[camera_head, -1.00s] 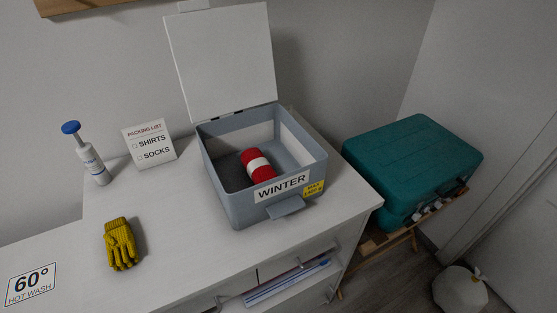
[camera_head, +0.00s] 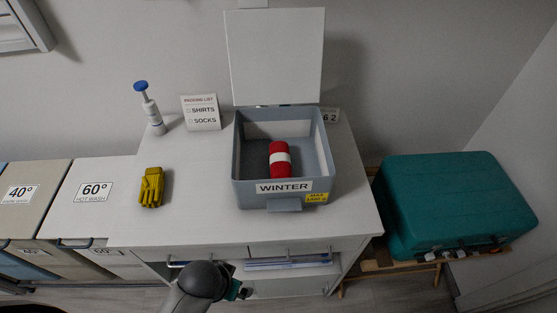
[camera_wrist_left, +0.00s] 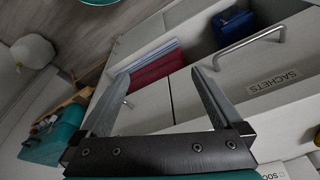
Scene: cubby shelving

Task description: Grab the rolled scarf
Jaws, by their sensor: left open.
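The rolled scarf (camera_head: 280,159), red with a white band, lies inside the open grey WINTER box (camera_head: 242,192) on the white cabinet top. Its lid (camera_head: 275,55) stands up at the back. My left gripper (camera_wrist_left: 160,76) is open and empty in the left wrist view, in front of the cabinet's drawers. In the head view my left arm shows at the bottom edge, below and in front of the cabinet top, well apart from the scarf. The scarf is not in the left wrist view. My right gripper is not in view.
Yellow gloves (camera_head: 151,188), a blue-topped pump bottle (camera_head: 149,110) and a packing-list card (camera_head: 201,113) stand left of the box. A teal suitcase (camera_head: 450,205) rests on a low wooden rack at right. A drawer labelled SACHETS (camera_wrist_left: 275,82) has a bar handle.

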